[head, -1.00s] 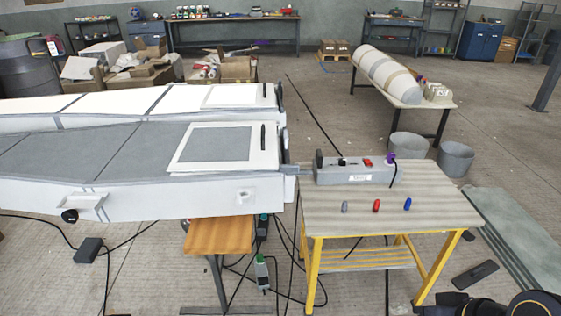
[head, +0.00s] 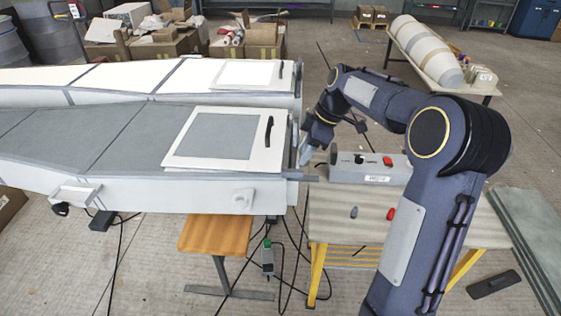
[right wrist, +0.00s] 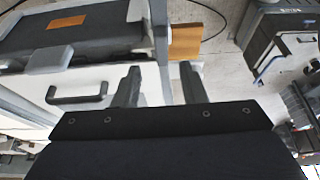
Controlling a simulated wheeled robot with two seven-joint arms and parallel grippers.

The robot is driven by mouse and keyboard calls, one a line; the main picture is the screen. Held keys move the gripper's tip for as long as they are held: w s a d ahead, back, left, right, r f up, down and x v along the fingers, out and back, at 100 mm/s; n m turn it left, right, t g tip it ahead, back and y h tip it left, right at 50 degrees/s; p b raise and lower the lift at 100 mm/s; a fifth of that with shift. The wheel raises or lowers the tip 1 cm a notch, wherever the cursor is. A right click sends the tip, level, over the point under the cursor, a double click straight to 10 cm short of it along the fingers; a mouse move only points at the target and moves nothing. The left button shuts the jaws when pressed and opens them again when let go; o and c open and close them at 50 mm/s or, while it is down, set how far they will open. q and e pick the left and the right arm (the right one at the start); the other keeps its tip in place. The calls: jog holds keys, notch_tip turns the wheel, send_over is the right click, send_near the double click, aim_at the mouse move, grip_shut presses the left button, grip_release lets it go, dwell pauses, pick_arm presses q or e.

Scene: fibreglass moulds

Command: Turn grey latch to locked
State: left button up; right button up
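A small grey piece (head: 354,212), which looks like the grey latch, stands on the yellow-legged table's top (head: 330,230). A red one (head: 390,213) stands to its right. My right arm now hides the spot of the blue one. My right gripper (head: 306,152) is high near the mould's right end, left of the grey control box (head: 345,172) and away from the grey piece. In the right wrist view its two fingers (right wrist: 160,80) are apart with nothing held between them. My left gripper is out of view. The grey piece's locked or unlocked setting cannot be read.
The grey mould (head: 90,140) with a white-framed panel fills the left. The control box carries a red button (head: 387,160) and a black knob. A wooden stool-like stand (head: 215,235) and cables lie below. A black handle (right wrist: 77,93) shows in the right wrist view.

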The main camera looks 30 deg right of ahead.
aim_at(294, 170)
jog(key=x, duration=0.6)
jog(key=shift+a+f+p, duration=0.15)
jog(key=shift+f+p, duration=0.15)
jog(key=shift+f, duration=0.1)
grip_shut()
